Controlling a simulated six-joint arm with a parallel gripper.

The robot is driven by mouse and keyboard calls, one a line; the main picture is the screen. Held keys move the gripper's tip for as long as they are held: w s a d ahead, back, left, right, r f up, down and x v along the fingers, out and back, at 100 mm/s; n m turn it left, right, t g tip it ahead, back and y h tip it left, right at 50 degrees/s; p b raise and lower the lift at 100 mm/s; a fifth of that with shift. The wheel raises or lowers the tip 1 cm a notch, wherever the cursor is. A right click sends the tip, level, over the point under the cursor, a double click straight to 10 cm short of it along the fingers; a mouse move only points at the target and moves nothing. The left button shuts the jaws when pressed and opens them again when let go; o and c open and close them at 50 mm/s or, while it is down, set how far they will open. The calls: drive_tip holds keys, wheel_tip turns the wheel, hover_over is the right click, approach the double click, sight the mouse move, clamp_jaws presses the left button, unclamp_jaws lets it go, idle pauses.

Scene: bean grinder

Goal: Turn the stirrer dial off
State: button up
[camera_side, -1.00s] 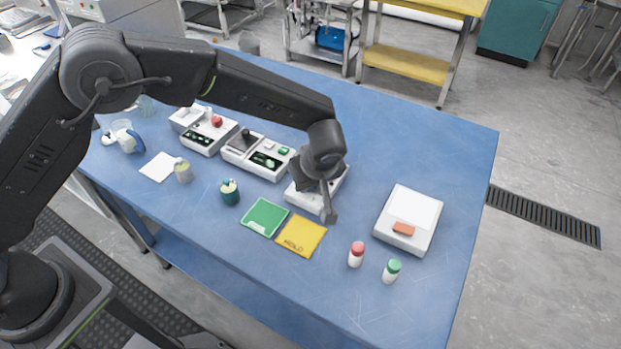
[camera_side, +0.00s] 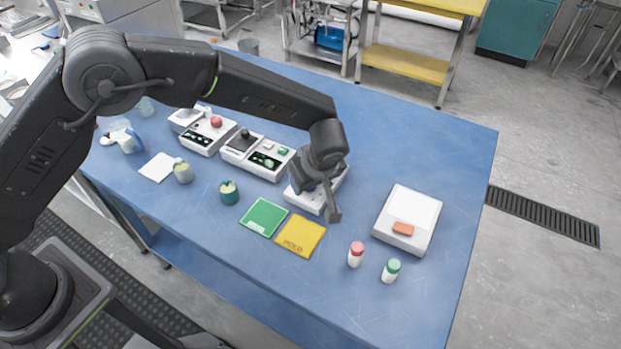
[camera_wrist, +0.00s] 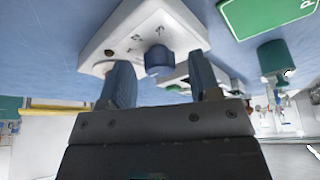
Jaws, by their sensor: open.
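The stirrer (camera_side: 303,199) is a white box on the blue table, partly hidden under my gripper in the side view. In the wrist view the stirrer (camera_wrist: 117,33) shows its front panel with small dark markings and a round blue dial (camera_wrist: 158,60). My gripper (camera_wrist: 160,66) is open, with one blue-grey finger on each side of the dial. The dial appears between or just beyond the fingertips; I cannot tell whether they touch it. In the side view my gripper (camera_side: 333,214) is low at the stirrer's front, and the dial is hidden.
Green (camera_side: 264,217) and yellow (camera_side: 301,236) mats lie in front of the stirrer. A red-capped vial (camera_side: 356,255) and a green-capped vial (camera_side: 391,271) stand front right. A white scale (camera_side: 409,220) is at right. Other white devices (camera_side: 257,156) stand left, near a teal cup (camera_side: 229,193).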

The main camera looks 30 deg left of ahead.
drive_tip(key=v, duration=1.4)
drive_tip(key=shift+d+f, duration=0.1)
drive_tip(key=shift+f, duration=0.05)
drive_tip(key=s+a+r+m+h, duration=0.2)
drive_tip(key=s+a+r+m, duration=0.4)
drive_tip(key=a+r, duration=0.7)
drive_tip(key=s+a+f+m+t, duration=0.1)
drive_tip(key=s+a+m, duration=0.1)
drive_tip(key=s+a, duration=0.3)
drive_tip(key=s+a+m+t+h, duration=0.1)
drive_tip(key=s+a, duration=0.5)
drive_tip(key=s, duration=0.6)
drive_tip(key=shift+s+f+m+t+h, duration=0.35)
drive_tip(key=shift+m+t, duration=0.25)
drive_tip(key=shift+m, duration=0.6)
